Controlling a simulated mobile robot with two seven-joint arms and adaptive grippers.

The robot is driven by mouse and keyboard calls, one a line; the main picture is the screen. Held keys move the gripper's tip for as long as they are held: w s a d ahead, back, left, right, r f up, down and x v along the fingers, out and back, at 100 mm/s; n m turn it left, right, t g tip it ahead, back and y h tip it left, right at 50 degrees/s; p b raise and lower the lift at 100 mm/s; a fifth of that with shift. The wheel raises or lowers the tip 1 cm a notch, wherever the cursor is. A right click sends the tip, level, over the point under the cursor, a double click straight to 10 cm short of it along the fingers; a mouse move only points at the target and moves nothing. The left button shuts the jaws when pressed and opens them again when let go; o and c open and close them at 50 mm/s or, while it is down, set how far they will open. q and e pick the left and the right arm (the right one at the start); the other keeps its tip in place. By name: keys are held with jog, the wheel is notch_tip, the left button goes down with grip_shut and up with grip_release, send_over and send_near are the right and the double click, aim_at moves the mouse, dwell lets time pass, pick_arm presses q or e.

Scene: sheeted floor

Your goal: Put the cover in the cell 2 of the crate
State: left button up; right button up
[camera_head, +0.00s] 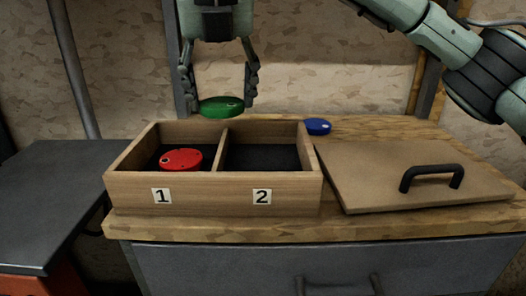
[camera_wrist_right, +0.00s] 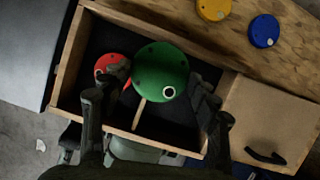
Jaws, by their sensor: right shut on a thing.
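A green round cover (camera_head: 221,107) is held between the fingers of my right gripper (camera_head: 220,100), above the back of the crate near the divider. In the wrist view the green cover (camera_wrist_right: 158,72) shows from above, with a white-ringed spot on its edge. The wooden crate (camera_head: 215,193) has two cells, labelled 1 and 2 on its front. A red round cover (camera_head: 181,160) lies in cell 1. Cell 2 (camera_head: 262,158) shows a dark, empty floor. In the wrist view the green cover hides part of the red one and the divider. My left gripper is not in view.
A blue disc (camera_head: 317,126) lies on the wooden top behind the crate's right corner. A yellow disc (camera_wrist_right: 213,8) shows only in the wrist view. A wooden panel with a black handle (camera_head: 432,177) lies right of the crate. A dark table (camera_head: 50,200) stands left.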

send_over(262, 166)
jog(key=s, duration=0.1)
notch_tip(262, 166, down, 4)
jog(key=shift+s+d+f, duration=0.1)
jog(key=shift+s, duration=0.05)
jog(key=shift+f, duration=2.1)
jog(key=o, duration=1.1)
jog(key=shift+c, duration=0.2)
jog(key=shift+r, duration=0.1)
jog(key=v, duration=1.2)
